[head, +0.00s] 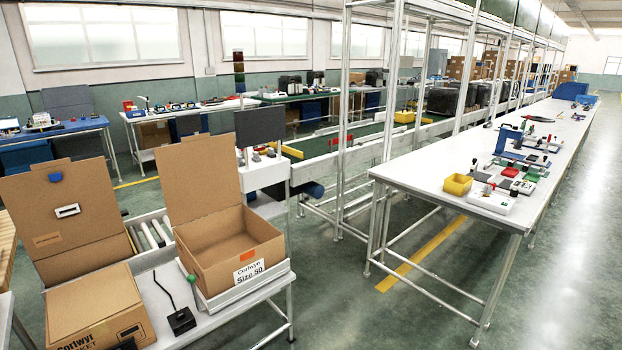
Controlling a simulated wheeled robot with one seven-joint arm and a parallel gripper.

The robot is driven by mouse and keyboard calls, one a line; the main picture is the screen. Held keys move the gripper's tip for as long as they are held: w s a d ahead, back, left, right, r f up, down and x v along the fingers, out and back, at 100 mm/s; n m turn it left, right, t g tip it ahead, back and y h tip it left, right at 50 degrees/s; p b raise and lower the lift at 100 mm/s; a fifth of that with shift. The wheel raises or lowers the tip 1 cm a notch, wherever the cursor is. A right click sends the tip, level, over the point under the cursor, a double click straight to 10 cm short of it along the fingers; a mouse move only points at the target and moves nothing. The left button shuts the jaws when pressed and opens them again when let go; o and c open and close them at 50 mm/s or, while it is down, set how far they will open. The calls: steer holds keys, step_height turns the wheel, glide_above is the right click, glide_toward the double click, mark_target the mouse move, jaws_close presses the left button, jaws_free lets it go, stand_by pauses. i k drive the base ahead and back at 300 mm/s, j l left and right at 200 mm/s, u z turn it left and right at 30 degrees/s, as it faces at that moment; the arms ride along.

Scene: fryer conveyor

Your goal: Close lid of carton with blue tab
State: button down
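A brown panel with a small blue tab (55,177) near its top edge stands up at the left. It looks like a raised carton lid (90,225) and has a white label with a dark slot. A brown carton (95,300) with dark print sits in front of and below it, cut by the bottom edge. My gripper is not clearly visible.
To the right, an open carton (215,262) with an orange tab (247,256) has its lid (198,175) raised. A black stand with a thin wire (181,320) is between the cartons. Rollers (150,234) lie behind. A long white table (440,170) stands right; the floor beyond is clear.

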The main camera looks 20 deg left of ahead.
mark_target(49, 219)
steer(key=i+j+u, duration=0.1)
steer(key=i+u, duration=0.85)
steer(key=i+l+u, duration=0.3)
steer(key=u, duration=0.15)
steer(key=i+j+u, duration=0.2)
steer(key=i+u, duration=0.9)
steer(key=u, duration=0.15)
steer(key=i+l+u, duration=0.2)
steer(key=i+u, duration=0.2)
